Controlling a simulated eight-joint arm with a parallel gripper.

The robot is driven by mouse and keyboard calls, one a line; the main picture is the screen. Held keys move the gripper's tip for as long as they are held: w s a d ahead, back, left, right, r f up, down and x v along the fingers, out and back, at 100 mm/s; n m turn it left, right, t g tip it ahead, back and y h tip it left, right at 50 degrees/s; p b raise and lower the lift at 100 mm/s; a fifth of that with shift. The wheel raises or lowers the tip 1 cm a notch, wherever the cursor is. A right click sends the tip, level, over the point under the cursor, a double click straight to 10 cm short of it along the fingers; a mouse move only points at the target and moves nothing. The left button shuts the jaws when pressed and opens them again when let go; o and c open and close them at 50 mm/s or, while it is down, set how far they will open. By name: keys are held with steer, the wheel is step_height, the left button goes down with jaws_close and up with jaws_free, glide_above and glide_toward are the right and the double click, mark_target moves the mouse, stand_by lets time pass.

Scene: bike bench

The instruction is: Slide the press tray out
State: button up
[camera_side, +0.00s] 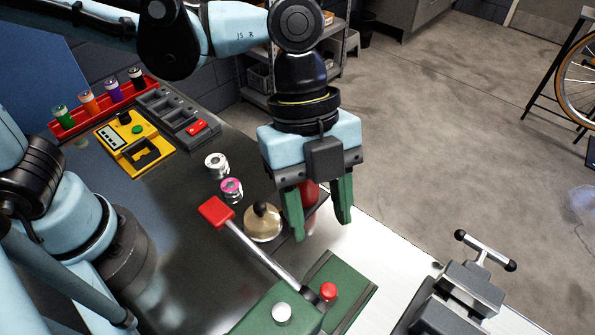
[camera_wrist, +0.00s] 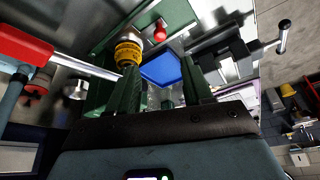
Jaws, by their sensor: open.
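The green press (camera_side: 265,312) stands at the bottom of the side view. Its silver lever (camera_side: 268,257) ends in a red handle (camera_side: 215,211). A red knob (camera_side: 328,291) sits on the green plate (camera_side: 352,280) beside it; this knob also shows in the wrist view (camera_wrist: 160,32). My gripper (camera_side: 321,228) is open and empty, pointing down above and behind the press. In the wrist view, a blue flat piece (camera_wrist: 162,69) shows between and beyond my fingers (camera_wrist: 160,85). I cannot tell whether it is the press tray. No tray is clear in the side view.
A brass dome with a dark knob (camera_side: 263,222) and two small round spools (camera_side: 231,189) stand near the lever. A red object (camera_side: 310,193) is partly hidden behind my fingers. A grey vise (camera_side: 462,295) is at right.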

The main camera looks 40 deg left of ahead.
mark_target(329, 289)
steer(key=x, duration=1.1)
steer(key=shift+d+f, duration=0.15)
steer(key=shift+f, duration=0.2)
jaws_close()
